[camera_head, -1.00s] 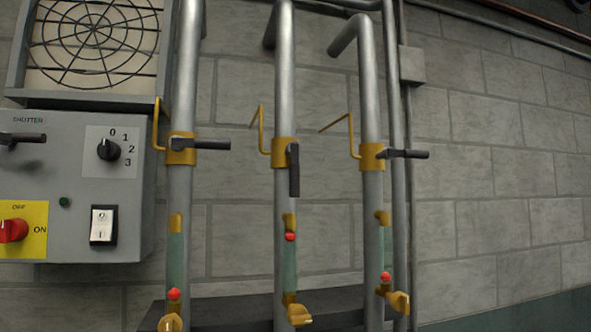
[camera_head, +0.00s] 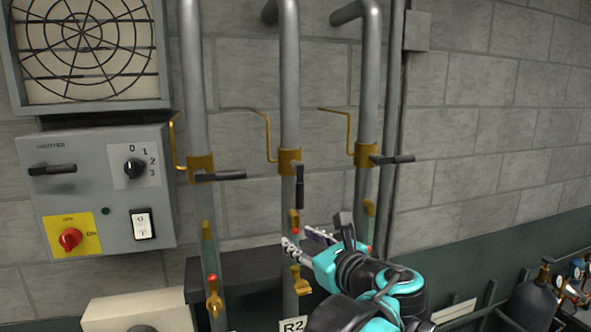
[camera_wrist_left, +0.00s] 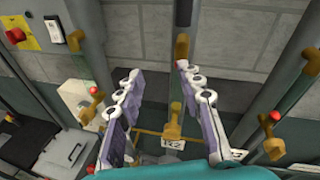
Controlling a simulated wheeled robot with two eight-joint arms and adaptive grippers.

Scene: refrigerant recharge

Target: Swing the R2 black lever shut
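The R2 black lever (camera_head: 299,185) sits on the brass valve body (camera_head: 290,161) of the middle pipe and hangs straight down along it. The R2 label (camera_head: 293,325) is at the foot of that pipe; it also shows in the wrist view (camera_wrist_left: 172,143). My left gripper (camera_head: 303,240) is open and empty, below and slightly right of the lever's lower end, apart from it. In the wrist view, the left gripper's fingers (camera_wrist_left: 160,69) are spread; I cannot make out the lever there. My right gripper is not in view.
The left lever (camera_head: 220,176) and right lever (camera_head: 391,160) stick out sideways from neighbouring pipes. A bent yellow rod (camera_head: 268,138) rises beside the middle valve. A control box (camera_head: 95,190) is at left; a dark cylinder (camera_head: 532,300) stands lower right.

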